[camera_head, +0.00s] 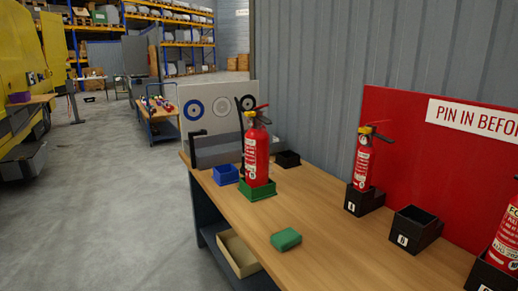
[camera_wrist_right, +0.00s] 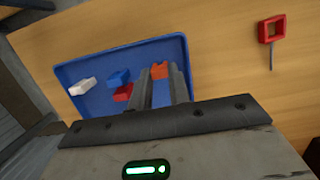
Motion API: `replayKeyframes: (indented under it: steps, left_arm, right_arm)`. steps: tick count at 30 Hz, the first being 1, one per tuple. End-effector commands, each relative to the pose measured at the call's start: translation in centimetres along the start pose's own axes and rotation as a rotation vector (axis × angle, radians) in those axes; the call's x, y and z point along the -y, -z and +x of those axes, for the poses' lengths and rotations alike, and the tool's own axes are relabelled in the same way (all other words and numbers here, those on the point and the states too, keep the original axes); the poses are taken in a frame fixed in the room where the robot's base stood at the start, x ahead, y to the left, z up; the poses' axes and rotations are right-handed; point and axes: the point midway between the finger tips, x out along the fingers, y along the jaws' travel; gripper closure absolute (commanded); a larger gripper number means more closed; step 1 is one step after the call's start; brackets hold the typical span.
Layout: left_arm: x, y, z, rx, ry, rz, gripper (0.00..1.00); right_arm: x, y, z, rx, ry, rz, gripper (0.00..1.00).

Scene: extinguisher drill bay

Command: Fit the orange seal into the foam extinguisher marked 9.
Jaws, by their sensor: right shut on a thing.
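My right gripper (camera_wrist_right: 164,78) is shut on the orange seal (camera_wrist_right: 160,70) in the right wrist view. The seal shows at the fingertips, over the blue tray (camera_wrist_right: 72,76). I cannot tell whether it is clear of the tray floor. In the head view, one red extinguisher (camera_head: 257,158) stands upright in a green holder (camera_head: 257,194). Another extinguisher (camera_head: 362,165) stands in black stand A (camera_head: 352,203). A third extinguisher (camera_head: 506,240) is cut off at the right edge, with "FO" showing on its label. No number 9 is legible. My left gripper is not in view.
The tray also holds white (camera_wrist_right: 82,87), blue (camera_wrist_right: 118,78) and red (camera_wrist_right: 123,93) pieces. Black stand B (camera_head: 414,229) is empty. A green block (camera_head: 286,239) lies on the wooden bench (camera_head: 330,262), with bare wood around it.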

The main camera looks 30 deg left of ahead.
Motion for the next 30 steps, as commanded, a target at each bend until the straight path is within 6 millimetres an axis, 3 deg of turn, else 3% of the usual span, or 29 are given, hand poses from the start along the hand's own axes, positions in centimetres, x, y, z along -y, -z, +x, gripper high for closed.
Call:
replayKeyframes:
  steps: [15,26,30]
  left_arm:
    - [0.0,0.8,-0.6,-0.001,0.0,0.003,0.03]
    - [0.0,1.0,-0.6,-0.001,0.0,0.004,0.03]
    - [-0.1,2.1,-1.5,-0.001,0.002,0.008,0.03]
  right_arm:
    - [0.0,-0.5,-2.6,-0.001,0.0,0.001,1.0]
    - [0.0,-0.6,-2.9,-0.001,0.0,-0.002,1.0]
    - [1.2,-1.9,-5.6,-0.006,-0.002,-0.077,1.0]
